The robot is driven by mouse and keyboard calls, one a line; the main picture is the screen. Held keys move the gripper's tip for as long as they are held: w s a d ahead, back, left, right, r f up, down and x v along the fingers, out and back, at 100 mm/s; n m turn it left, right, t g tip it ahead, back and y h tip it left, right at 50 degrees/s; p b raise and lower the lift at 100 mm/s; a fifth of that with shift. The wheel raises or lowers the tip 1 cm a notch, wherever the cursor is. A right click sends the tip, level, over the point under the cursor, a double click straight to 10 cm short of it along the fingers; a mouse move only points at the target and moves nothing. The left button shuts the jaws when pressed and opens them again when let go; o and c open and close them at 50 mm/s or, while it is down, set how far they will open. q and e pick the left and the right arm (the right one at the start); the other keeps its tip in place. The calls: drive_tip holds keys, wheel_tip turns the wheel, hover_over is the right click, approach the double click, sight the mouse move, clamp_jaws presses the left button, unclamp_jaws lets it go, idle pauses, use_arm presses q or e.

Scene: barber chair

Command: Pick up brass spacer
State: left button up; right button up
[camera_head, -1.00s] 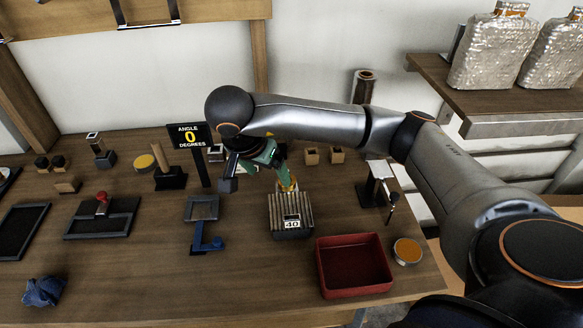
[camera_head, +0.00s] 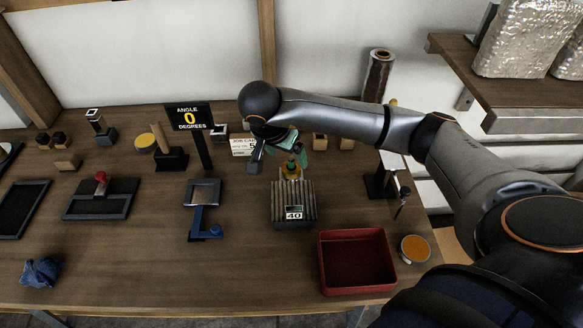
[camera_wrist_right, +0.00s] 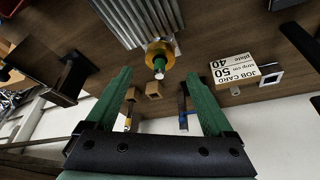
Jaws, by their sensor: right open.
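The brass spacer looks like the gold ring (camera_wrist_right: 160,52) in the right wrist view, around a pin with a pale end and a green part, at the end of a grey ribbed block (camera_wrist_right: 135,18). In the head view the brass spacer (camera_head: 291,173) shows as a small gold patch at the back edge of the ribbed block (camera_head: 292,200), which has a "40" label. My right gripper (camera_wrist_right: 158,76) is open, its two green fingers apart on either side of the ring's line, with nothing between them. In the head view my right gripper (camera_head: 289,161) is just behind the spacer, partly hidden by its wrist. My left gripper is not in view.
A red tray (camera_head: 357,289) stands front right, beside an orange-topped tin (camera_head: 414,248). A black angle sign (camera_head: 189,118) and a blue-handled tool (camera_head: 207,231) stand left of the block. A job card (camera_wrist_right: 243,70) and small wooden blocks (camera_wrist_right: 153,89) are near the gripper.

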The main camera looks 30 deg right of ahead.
sight(290, 165)
drive_tip(key=shift+p+x, duration=0.5)
drive_tip(key=shift+x, duration=2.25)
drive_tip(key=shift+s+a, duration=0.1)
drive_tip(key=shift+a, duration=0.05)
drive_tip(key=shift+c, duration=0.4)
clamp_jaws()
